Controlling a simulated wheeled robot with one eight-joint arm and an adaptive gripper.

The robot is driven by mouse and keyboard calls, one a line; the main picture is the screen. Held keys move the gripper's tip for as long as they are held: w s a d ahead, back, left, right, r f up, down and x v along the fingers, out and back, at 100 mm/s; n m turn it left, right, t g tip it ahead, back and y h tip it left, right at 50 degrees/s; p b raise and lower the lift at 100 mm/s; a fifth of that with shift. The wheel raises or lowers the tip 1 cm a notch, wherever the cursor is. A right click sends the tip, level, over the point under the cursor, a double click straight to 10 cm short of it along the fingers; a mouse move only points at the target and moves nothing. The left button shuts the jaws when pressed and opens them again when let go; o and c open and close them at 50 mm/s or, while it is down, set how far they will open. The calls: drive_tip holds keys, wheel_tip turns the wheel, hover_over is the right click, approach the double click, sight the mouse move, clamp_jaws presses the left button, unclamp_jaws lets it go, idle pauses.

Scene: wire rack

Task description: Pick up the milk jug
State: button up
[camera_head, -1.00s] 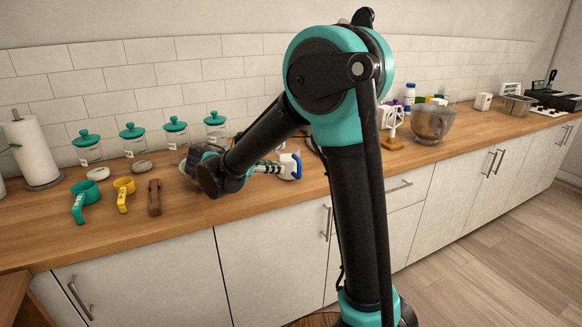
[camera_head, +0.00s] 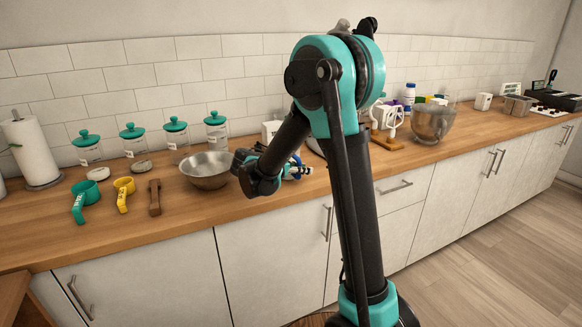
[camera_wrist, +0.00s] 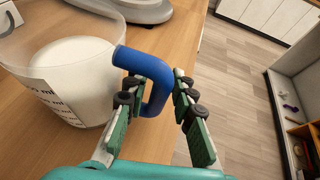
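The milk jug (camera_wrist: 62,75) is a clear, marked jug with white milk inside and a thick blue handle. It stands upright on the wooden counter at the left of the wrist view. My gripper (camera_wrist: 156,92) has its two green fingers with dark pads on either side of the blue handle. The fingers are spread, with a gap visible beside the handle. In the head view my gripper (camera_head: 296,172) is low over the counter, and my arm hides most of the jug.
A metal bowl (camera_head: 207,168) stands left of my gripper. Measuring cups (camera_head: 87,195) and lidded jars (camera_head: 133,139) are farther left. The counter's front edge is close to the gripper.

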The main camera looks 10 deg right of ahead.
drive_tip(key=shift+x, duration=1.15)
drive_tip(key=shift+c, duration=0.5)
clamp_jaws()
